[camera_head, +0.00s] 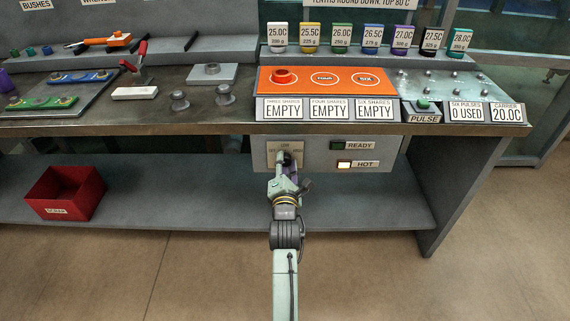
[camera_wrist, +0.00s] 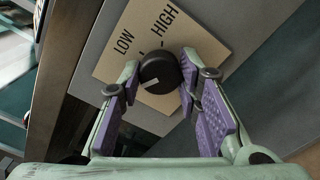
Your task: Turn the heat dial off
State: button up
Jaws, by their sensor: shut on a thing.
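The heat dial (camera_wrist: 161,67) is a round black knob on a beige plate (camera_wrist: 183,33) marked LOW and HIGH. In the wrist view its pale mark lies on the lower part of the knob, away from the LOW and HIGH ticks. The OFF end of the scale is not readable there. My gripper (camera_wrist: 160,82) has its purple-padded fingers on both sides of the knob, shut on it. In the head view my gripper (camera_head: 285,167) covers part of the dial plate (camera_head: 271,147) on the bench front.
Right of the dial, the HOT lamp (camera_head: 344,165) glows and the READY lamp (camera_head: 337,146) looks dark green. Above is an orange plate (camera_head: 304,90) with an orange ring at its left. The bench edge (camera_head: 200,128) overhangs. A red bin (camera_head: 66,192) stands on the lower shelf.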

jog(key=o, duration=1.1)
jog(key=shift+o, duration=0.2)
jog(key=s, duration=0.7)
jog(key=shift+s, duration=0.25)
